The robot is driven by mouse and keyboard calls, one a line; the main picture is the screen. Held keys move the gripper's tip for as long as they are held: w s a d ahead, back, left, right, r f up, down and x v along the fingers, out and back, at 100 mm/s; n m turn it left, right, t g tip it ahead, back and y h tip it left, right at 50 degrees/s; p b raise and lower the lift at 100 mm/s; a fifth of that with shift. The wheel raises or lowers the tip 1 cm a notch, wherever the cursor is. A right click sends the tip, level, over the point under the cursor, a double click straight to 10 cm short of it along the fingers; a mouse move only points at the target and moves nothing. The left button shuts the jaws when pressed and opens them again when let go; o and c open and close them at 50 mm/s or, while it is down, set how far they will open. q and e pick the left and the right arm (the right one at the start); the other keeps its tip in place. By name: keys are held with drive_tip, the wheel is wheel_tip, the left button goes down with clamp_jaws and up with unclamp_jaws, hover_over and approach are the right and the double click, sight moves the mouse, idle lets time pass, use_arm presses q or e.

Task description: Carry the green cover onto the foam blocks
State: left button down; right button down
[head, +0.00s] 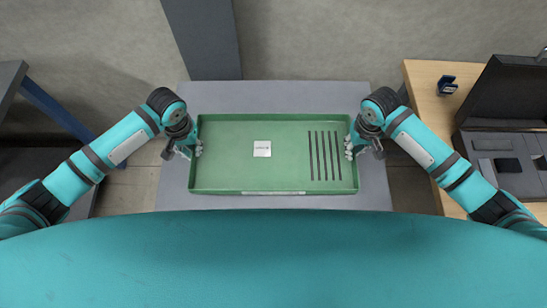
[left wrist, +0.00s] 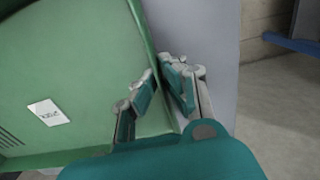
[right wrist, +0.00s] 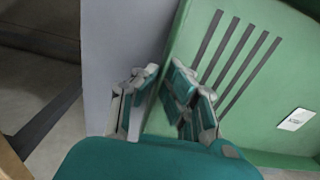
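The green cover (head: 285,180) is a wide shallow tray shape with a raised rim, a white label and several dark slots at its right. It is over the grey table in the middle of the head view. My left gripper (head: 194,151) is at its left rim, with one finger inside and one outside. In the left wrist view the fingers (left wrist: 160,85) look closed on the rim. My right gripper (head: 351,150) is at the right rim, and in the right wrist view its fingers (right wrist: 163,85) look closed on that rim. I see no foam blocks that I can identify.
The grey table (head: 285,95) shows bare strips around the cover. A dark table (head: 30,150) stands at the left.

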use_arm(q)
drive_tip(key=shift+d+f+b, duration=0.1)
drive_tip(key=shift+f+b, duration=0.4)
drive_tip(key=shift+f, duration=0.2)
use_arm(e)
drive_tip(key=shift+f, duration=0.65)
use_arm(q)
drive_tip(key=c, duration=1.8)
unclamp_jaws()
drive_tip(key=shift+r, duration=0.2)
use_arm(e)
drive_tip(key=c, duration=1.8)
unclamp_jaws()
drive_tip(key=shift+r, duration=0.15)
use_arm(q)
drive_tip(key=o, duration=0.3)
use_arm(e)
drive_tip(key=o, duration=0.3)
use_arm(q)
drive_tip(key=shift+r, duration=0.1)
use_arm(e)
drive_tip(key=shift+r, duration=0.35)
use_arm(q)
wheel_tip(320, 180, up, 12)
drive_tip(key=shift+f, duration=0.1)
use_arm(e)
wheel_tip(320, 180, up, 11)
drive_tip(key=shift+r, duration=0.15)
